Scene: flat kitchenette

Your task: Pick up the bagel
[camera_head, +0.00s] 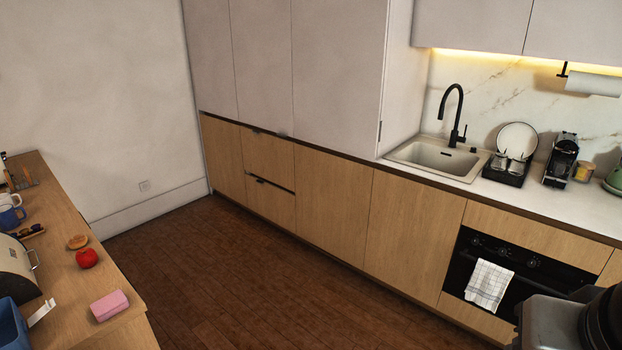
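The bagel (77,242) looks like a small round golden-brown piece of bread. It lies flat near the right edge of the wooden counter (75,310) at the left of the picture, just behind a red apple (87,258). Nothing covers it. A grey and black part of my arm shows in the lower right corner, far from the bagel. My gripper's fingers are not in view.
A pink block (109,305) lies at the counter's near end. A bread box (18,270), a blue mug (10,215) and a blue container (14,323) stand left of the bagel. The wooden floor (240,280) is clear. Opposite are a sink (435,158) and oven (510,270).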

